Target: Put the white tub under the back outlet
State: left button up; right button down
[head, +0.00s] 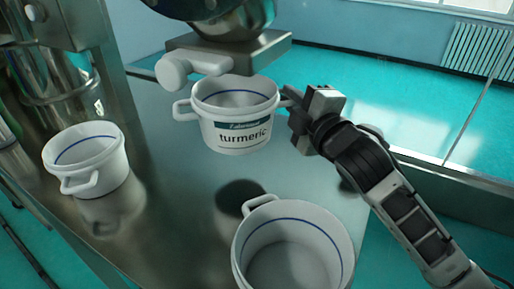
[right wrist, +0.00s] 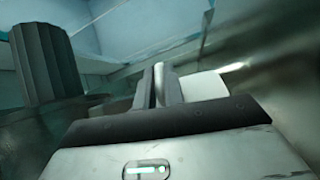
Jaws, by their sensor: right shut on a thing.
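A white tub with a "turmeric" label (head: 236,132) is held in the air by its right-hand handle, upright or nearly so, with a dark shadow below it on the metal table. My right gripper (head: 293,106) is shut on that handle. In the right wrist view the fingers (right wrist: 166,88) are closed together, with a white surface (right wrist: 205,86) beside them, probably the tub. A pale rounded spout (head: 193,68) juts out just above and left of the tub's rim; I cannot tell for sure that it is the back outlet. My left gripper is not in view.
A third white tub (head: 292,262) is at the front edge of the picture. The table (head: 170,190) is clear between them. A window ledge runs behind at the right.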

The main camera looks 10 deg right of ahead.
notch_tip(320, 180, down, 9)
jog(key=shift+a+r+b, duration=0.1)
jog(key=shift+r+b, duration=0.1)
jog(key=shift+b, duration=0.1)
jog(key=shift+f, duration=0.2)
jog(key=shift+f, duration=0.2)
jog(key=c, duration=1.5)
grip_release()
